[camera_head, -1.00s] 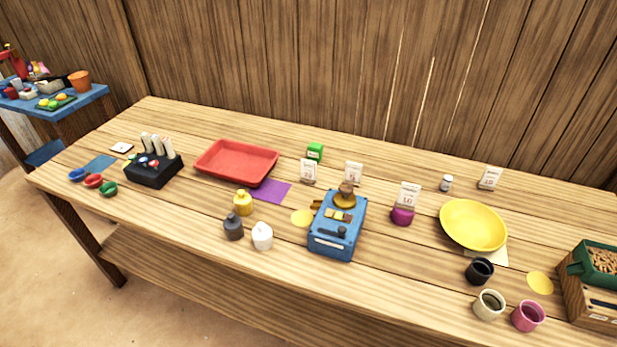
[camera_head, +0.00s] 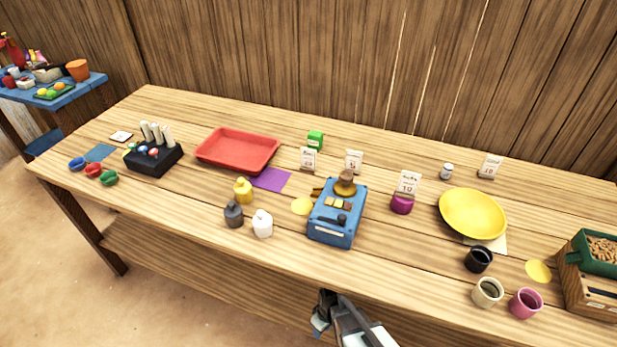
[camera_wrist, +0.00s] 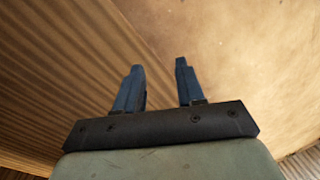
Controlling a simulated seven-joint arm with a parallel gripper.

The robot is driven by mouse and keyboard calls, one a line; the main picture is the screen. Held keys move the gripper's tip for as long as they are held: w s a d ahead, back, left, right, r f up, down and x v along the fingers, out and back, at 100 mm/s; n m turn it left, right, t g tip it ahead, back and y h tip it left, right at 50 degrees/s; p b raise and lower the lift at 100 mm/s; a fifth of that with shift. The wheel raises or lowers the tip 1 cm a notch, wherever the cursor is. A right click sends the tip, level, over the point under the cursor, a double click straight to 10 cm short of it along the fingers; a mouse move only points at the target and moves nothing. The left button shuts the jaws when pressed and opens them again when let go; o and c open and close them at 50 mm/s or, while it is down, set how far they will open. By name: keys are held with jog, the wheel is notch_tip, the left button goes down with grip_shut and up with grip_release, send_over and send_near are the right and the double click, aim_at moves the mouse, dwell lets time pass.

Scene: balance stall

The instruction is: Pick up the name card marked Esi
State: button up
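No writing that reads Esi is legible in either view. Several small white cards stand on the wooden table (camera_head: 240,260): one (camera_head: 308,160) behind the blue scale (camera_head: 336,228), one (camera_head: 354,161) right of it, one (camera_head: 408,185) at the purple pot (camera_head: 402,204), and one (camera_head: 490,166) at the back right. Their marks look like numbers. A flat white square (camera_head: 121,137) lies at the far left; its marking is too small to read. My gripper (camera_head: 322,304) is below the table's front edge, far from the cards. In the wrist view its fingers (camera_wrist: 159,68) are apart and empty.
A black holder (camera_head: 153,162) with upright pale pieces stands left. A red tray (camera_head: 237,151), small bottles (camera_head: 243,190), a yellow bowl (camera_head: 473,213), cups (camera_head: 488,292) and a wooden crate (camera_head: 590,293) spread rightward. The table's front edge lies between my gripper and these.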

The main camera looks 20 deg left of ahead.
jog(key=s+a+r+n+y, duration=0.1)
jog(key=s+a+r+n, duration=0.25)
jog(key=a, duration=0.95)
jog(key=s+a+r+n+y, duration=0.25)
jog(key=s+a, duration=0.25)
jog(key=a, duration=0.8)
jog(key=s+a+r+n+y, duration=0.1)
jog(key=s+a+r+n, duration=0.3)
jog(key=a, duration=0.9)
jog(key=s+a+r+m+g, duration=0.1)
jog(key=a+r, duration=0.4)
jog(key=r, duration=0.3)
jog(key=s+a+r+m+g, duration=0.1)
jog(key=a+r, duration=0.3)
jog(key=r, duration=0.5)
notch_tip(320, 180, up, 31)
jog(key=m+t+h, duration=0.3)
jog(key=t+h, duration=0.1)
jog(key=h, duration=0.1)
send_over(309, 167)
jog(key=f, duration=1.3)
jog(key=shift+w+a, duration=0.15)
jog(key=shift+w, duration=0.05)
